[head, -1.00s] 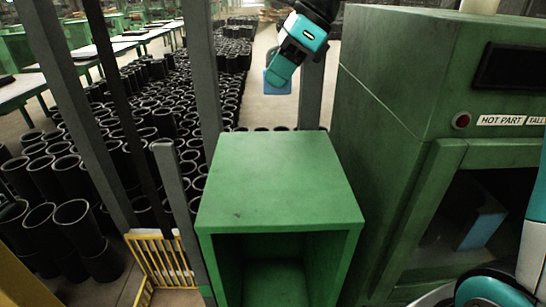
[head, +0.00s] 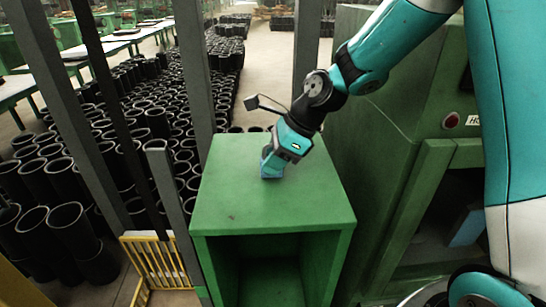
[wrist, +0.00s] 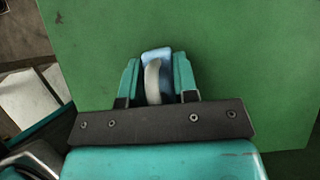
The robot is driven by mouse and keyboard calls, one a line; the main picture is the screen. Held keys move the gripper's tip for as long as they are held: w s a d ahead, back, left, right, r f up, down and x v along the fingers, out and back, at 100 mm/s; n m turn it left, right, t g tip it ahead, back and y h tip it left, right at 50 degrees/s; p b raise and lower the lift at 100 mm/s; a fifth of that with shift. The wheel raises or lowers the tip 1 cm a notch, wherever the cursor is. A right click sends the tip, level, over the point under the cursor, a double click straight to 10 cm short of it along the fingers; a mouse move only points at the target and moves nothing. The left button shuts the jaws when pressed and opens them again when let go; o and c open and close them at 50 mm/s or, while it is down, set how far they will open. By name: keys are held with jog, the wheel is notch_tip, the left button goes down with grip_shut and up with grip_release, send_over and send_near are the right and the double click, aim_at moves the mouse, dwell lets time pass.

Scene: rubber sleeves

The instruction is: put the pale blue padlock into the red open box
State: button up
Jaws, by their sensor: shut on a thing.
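The pale blue padlock (wrist: 156,54) with its light grey shackle is between the two teal fingers of my gripper (wrist: 157,76) in the wrist view. The fingers are shut on it. In the head view my gripper (head: 272,161) points down over the top of the green cabinet (head: 240,212), a little behind its middle. The padlock (head: 271,172) shows small at the fingertips, at or just above that top; I cannot tell whether it touches. The red open box is not seen in either view.
The green cabinet has an open front and a bare top. A larger green machine (head: 385,150) with a red button stands close on the right. Grey posts (head: 195,70) and a yellow rack (head: 155,262) are on the left, with many black sleeves (head: 75,232) beyond.

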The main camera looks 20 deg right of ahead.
jog(key=shift+f, duration=0.15)
jog(key=o, duration=1)
